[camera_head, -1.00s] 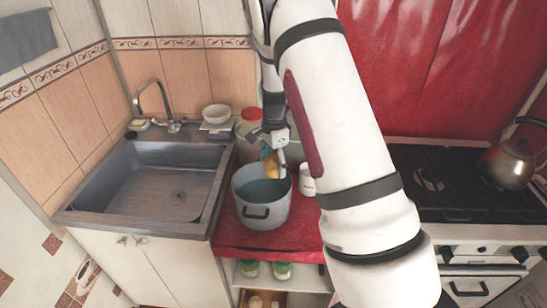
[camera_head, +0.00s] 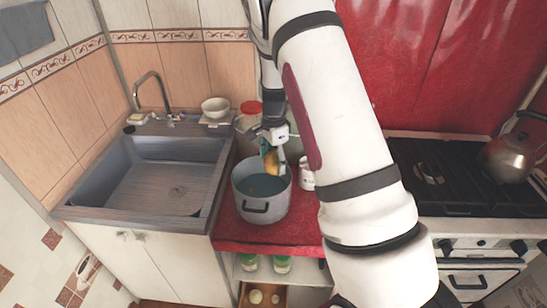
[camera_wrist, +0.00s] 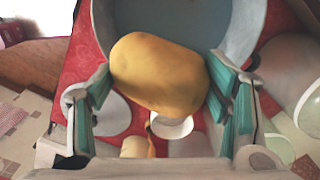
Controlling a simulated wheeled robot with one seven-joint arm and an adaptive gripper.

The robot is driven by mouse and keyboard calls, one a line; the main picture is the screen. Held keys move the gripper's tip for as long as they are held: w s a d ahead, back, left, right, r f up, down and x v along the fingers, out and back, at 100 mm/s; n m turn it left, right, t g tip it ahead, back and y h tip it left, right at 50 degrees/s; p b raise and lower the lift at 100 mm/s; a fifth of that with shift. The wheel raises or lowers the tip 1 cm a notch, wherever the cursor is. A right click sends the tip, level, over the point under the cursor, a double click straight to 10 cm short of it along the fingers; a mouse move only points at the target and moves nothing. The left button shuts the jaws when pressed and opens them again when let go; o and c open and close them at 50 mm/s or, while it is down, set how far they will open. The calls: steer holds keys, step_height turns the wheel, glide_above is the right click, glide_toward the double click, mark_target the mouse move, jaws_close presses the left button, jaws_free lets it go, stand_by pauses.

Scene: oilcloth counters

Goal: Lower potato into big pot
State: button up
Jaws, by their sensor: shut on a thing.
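The big pot (camera_head: 262,205) is a grey metal pot with a dark handle, standing on the red counter between sink and stove. The potato (camera_wrist: 158,73) is yellow-brown and sits between the teal pads of my gripper (camera_wrist: 165,88). In the head view, the potato (camera_head: 271,160) shows at the back right of the pot's opening, under my gripper (camera_head: 273,150). In the wrist view, the pot's rim and blue-grey inside (camera_wrist: 190,20) lie beyond the potato. I cannot tell exactly how high the potato is over the rim.
A white mug (camera_head: 307,178) stands close to the pot's right. A jar with a red lid (camera_head: 250,108) is behind it. The sink (camera_head: 150,180) is at left, the stove (camera_head: 440,180) and kettle (camera_head: 512,155) at right. My arm hides part of the counter.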

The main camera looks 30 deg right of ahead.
steer(key=shift+f+b, duration=2.1)
steer(key=shift+f, duration=3.95)
steer(key=shift+f+b, duration=1.15)
steer(key=shift+f, duration=1.35)
steer(key=o, duration=1.3)
